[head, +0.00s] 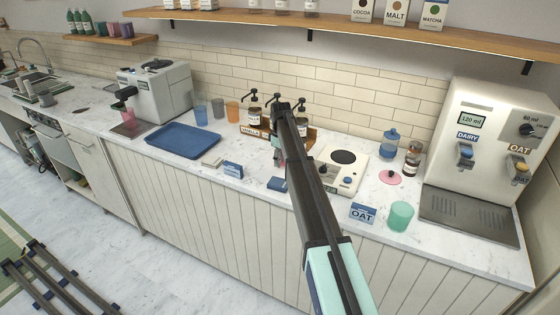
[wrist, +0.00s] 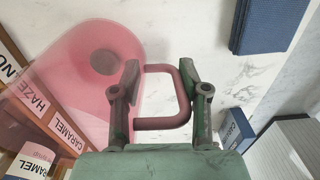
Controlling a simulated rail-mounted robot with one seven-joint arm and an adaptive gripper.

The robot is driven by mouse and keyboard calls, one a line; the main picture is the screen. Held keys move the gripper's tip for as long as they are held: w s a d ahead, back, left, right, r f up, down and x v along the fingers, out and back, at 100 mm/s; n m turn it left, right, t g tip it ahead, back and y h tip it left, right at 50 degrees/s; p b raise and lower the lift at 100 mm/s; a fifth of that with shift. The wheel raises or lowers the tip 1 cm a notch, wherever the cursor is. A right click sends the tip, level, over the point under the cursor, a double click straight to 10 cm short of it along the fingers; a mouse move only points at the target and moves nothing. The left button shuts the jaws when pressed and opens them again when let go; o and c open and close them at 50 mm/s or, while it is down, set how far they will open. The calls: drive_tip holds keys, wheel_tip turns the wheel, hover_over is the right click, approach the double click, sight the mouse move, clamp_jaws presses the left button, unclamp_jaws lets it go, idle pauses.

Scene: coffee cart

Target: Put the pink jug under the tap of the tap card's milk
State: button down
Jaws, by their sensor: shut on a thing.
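The pink jug (wrist: 90,65) fills the left of the wrist view. Its handle (wrist: 182,100) sits between the two fingers of my gripper (wrist: 160,80), which is shut on it. In the head view my arm hides most of the jug, and my gripper (head: 278,150) is above the counter by the syrup bottles. A blue and white card (head: 363,213) reading OAT stands at the front right. The milk dispenser (head: 480,140) is at the far right, with a DAIRY tap (head: 465,155) on the left and an OAT tap (head: 519,170) on the right. Its drip tray (head: 470,217) is empty.
A green cup (head: 400,215) stands between the OAT card and the drip tray. A blue tray (head: 183,140) is left. A wooden shelf (head: 340,25) runs above.

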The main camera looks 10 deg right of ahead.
drive_tip(key=c, duration=0.6)
unclamp_jaws()
drive_tip(key=shift+f, duration=0.15)
wheel_tip(320, 180, up, 11)
drive_tip(key=b, duration=0.3)
drive_tip(key=shift+w+d, duration=0.1)
drive_tip(key=shift+r, duration=0.65)
drive_tip(key=c, duration=0.9)
